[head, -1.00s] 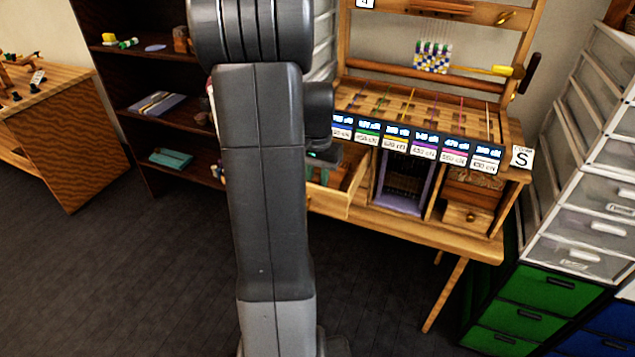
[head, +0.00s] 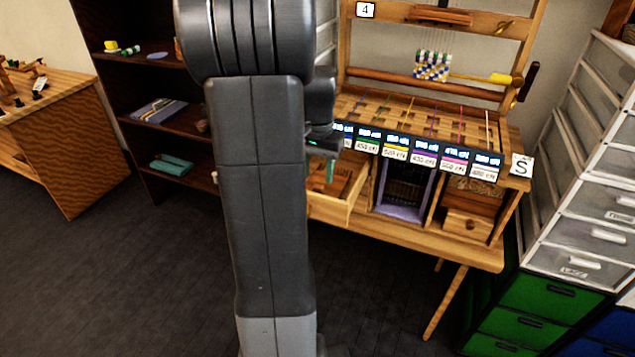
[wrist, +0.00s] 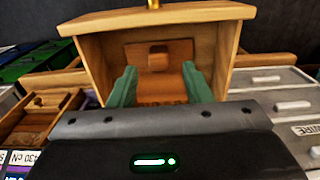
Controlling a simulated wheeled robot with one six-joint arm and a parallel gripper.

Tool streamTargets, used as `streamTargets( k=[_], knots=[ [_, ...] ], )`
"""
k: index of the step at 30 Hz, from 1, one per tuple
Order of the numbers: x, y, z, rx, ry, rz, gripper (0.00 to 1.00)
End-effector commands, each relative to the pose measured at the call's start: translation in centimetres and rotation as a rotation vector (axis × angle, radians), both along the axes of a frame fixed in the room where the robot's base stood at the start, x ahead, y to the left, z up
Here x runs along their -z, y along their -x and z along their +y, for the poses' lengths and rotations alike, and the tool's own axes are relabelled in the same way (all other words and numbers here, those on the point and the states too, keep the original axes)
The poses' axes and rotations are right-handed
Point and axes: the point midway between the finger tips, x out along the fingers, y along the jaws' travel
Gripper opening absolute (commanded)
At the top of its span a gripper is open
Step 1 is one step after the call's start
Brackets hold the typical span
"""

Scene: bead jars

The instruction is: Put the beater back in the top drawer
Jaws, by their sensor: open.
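The beater, an orange-brown wooden piece with a small block on it (wrist: 160,85), lies in the open top drawer (wrist: 110,50). In the wrist view it shows between the two green fingers of my gripper (wrist: 160,78), which are spread apart. In the head view the drawer (head: 352,208) stands pulled out at the left of the loom bench. My gripper (head: 329,168) hangs above it, and one green finger shows. The beater's near end is hidden behind the gripper body in the wrist view, and my arm hides part of the drawer in the head view.
The loom (head: 430,130) with numbered labels stands above the drawer. A small closed drawer (head: 466,224) sits at the bench's right. Plastic drawer towers (head: 590,215) stand further right. A dark shelf (head: 160,125) stands behind at the left. The floor in front is clear.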

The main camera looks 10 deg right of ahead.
Motion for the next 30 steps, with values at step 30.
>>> streamTargets(
  k=[30],
  knots=[
    [-6.8,0.0,0.0,0.0,-0.001,0.001,0.45]
  ],
)
